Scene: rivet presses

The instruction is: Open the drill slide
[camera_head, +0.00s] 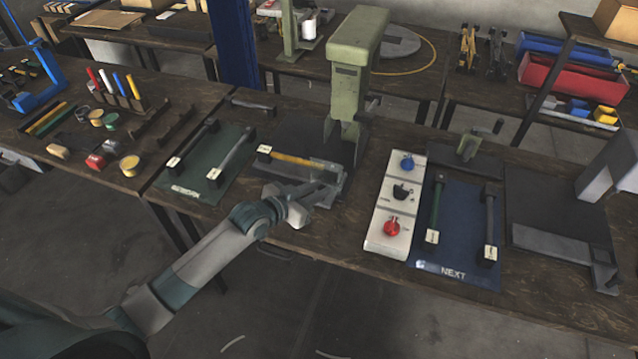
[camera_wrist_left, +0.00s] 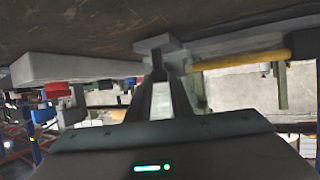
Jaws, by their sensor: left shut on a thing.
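The green press (camera_head: 355,70) stands at the middle of the bench, with a dark grey slide (camera_head: 300,178) low in front of it. A yellow-handled tool (camera_head: 295,158) with a white tag lies across the slide. My left gripper (camera_head: 330,190) is at the slide's front right corner, shut on a small grey handle. In the left wrist view, the fingers (camera_wrist_left: 165,85) close on this grey handle (camera_wrist_left: 160,45), and the yellow bar (camera_wrist_left: 240,62) shows to the right. The exact contact is partly hidden by the fingers. My right gripper is not in view.
A white control panel (camera_head: 391,225) with blue, black and red knobs stands right of the press. A blue mat (camera_head: 460,225) marked NEXT holds two tagged tools. A green mat (camera_head: 190,185) with two tagged tools lies left. A grey press (camera_head: 612,170) stands far right.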

